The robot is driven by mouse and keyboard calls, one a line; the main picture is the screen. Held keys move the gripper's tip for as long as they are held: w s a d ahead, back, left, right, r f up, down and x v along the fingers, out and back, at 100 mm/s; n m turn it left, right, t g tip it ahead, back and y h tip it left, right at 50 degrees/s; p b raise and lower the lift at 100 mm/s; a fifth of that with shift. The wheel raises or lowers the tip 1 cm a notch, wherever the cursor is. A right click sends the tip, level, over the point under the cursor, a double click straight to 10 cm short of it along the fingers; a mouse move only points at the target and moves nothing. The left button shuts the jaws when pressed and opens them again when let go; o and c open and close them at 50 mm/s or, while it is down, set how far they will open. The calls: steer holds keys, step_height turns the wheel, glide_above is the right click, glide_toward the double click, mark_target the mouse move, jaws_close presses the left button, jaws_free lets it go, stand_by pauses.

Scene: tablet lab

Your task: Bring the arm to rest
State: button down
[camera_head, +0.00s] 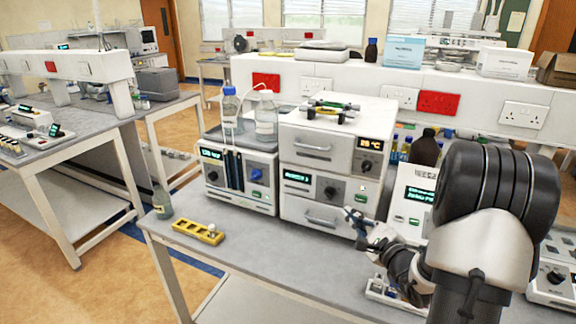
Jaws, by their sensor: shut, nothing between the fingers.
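My gripper (354,222) is in the camera_head view, right of centre, at the end of my arm, which comes in from the lower right. It is small in the picture and its fingers look shut and empty. It is in front of the stacked white instrument (318,215) and appears above the grey bench top (255,255). The gap between the fingertips and the instrument's front is hard to judge. My arm hides part of the bench and of the equipment on the right.
A yellow rack (198,233) and a glass bottle (162,204) stand near the bench's front left edge. A pump unit (238,178) with bottles on top stands left of the stack. Another white instrument (412,200) stands close behind my arm. The bench front between rack and arm is clear.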

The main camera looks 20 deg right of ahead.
steer(key=s+a+r+n+g+y, duration=0.2)
steer(key=a+r+n+g+y, duration=0.15)
steer(key=a, duration=0.65)
steer(key=s+a+r+n+g+y, duration=0.15)
steer(key=a+n+y, duration=0.3)
steer(key=a, duration=0.55)
steer(key=s+a+r+n+g+y, duration=0.25)
steer(key=a+n, duration=0.25)
steer(key=a, duration=0.5)
steer(key=s+a+f+n+g+h, duration=0.2)
steer(key=s+a+n+g, duration=0.55)
steer(key=s, duration=0.55)
steer(key=s+d+r+n+t+h, duration=0.1)
steer(key=s+d+n+t+h, duration=0.1)
steer(key=s+d+n+h, duration=0.4)
steer(key=shift+s+d+r+t+h, duration=0.15)
steer(key=shift+s+d+t+h, duration=0.25)
steer(key=shift+d+h, duration=0.35)
